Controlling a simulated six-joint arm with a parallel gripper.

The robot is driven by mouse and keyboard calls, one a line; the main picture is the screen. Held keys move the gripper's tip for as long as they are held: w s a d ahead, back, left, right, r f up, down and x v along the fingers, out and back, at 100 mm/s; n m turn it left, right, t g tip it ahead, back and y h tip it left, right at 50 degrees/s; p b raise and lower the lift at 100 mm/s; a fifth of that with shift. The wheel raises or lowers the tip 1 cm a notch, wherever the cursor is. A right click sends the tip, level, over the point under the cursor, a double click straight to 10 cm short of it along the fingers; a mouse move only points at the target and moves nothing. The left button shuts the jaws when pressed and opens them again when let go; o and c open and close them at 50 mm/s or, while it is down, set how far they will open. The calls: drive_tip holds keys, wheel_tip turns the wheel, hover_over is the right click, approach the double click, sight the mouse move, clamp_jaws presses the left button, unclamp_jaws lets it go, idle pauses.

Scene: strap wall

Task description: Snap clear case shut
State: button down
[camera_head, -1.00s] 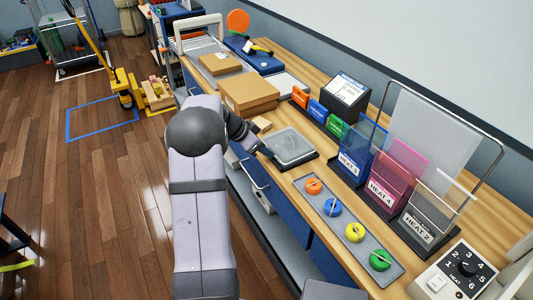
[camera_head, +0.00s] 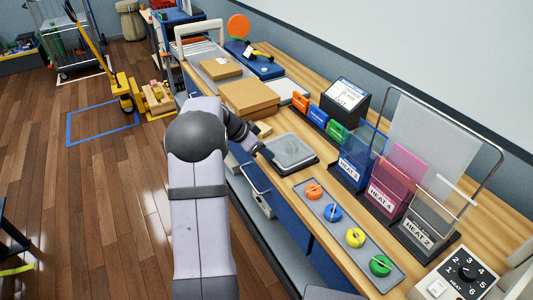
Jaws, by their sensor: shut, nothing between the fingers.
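The clear case (camera_head: 291,151) lies flat on a dark base on the wooden bench, just right of my gripper. It looks grey and see-through; at this size I cannot tell whether its lid is fully closed. My gripper (camera_head: 263,151) is shut and empty, low at the case's left edge. It is dark, and my arm partly hides it. I cannot tell whether the fingertips touch the case.
Cardboard boxes (camera_head: 249,97) stand behind the case. Coloured holders with HEAT labels (camera_head: 381,199) and a tall clear panel (camera_head: 428,140) stand to the right. A grey tray with several coloured knobs (camera_head: 347,228) lies in front. Blue drawers (camera_head: 283,212) are below the bench edge.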

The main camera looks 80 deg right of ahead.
drive_tip(key=shift+r, duration=0.65)
drive_tip(key=b+v, duration=0.2)
drive_tip(key=v, duration=1)
drive_tip(key=shift+r, duration=0.1)
